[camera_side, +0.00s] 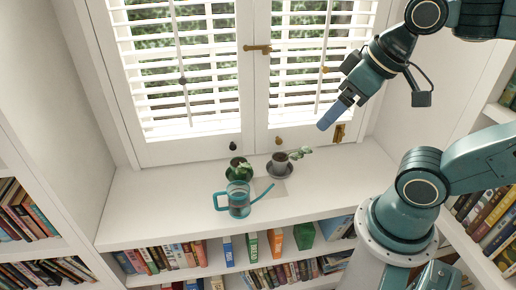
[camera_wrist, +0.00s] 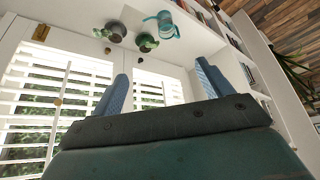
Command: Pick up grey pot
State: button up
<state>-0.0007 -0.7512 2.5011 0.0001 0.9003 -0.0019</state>
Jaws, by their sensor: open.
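In the wrist view the grey pot (camera_wrist: 117,33) is near the top, beyond my fingers. My gripper (camera_side: 328,120) is in the air, above and to the right of the pot, and touches nothing. In the wrist view my gripper (camera_wrist: 162,76) has its two blue fingers wide apart with nothing between them.
A green pot (camera_side: 238,172) with a plant stands left of the grey pot. A teal, see-through watering can (camera_side: 239,202) stands in front, its spout pointing right. Shuttered windows (camera_side: 190,70) rise behind. The ledge's left part is clear. Bookshelves (camera_side: 270,262) lie below.

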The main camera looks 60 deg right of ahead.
jog(key=shift+w, duration=0.2)
jog(key=m+g+y, duration=0.1)
jog(key=m+g, duration=0.5)
jog(key=m, duration=1.2)
send_over(280, 161)
jog(key=d, duration=0.3)
notch_tip(280, 161, down, 24)
jog(key=shift+w+f, duration=0.15)
jog(key=shift+w, duration=0.3)
jog(key=shift+f, duration=0.1)
jog(key=shift+a+f, duration=0.15)
jog(key=shift+f, duration=1.25)
jog(key=shift+a+f, duration=0.2)
jog(key=shift+f, duration=1.15)
jog(key=shift+a+f, duration=0.15)
jog(key=shift+f, duration=1.25)
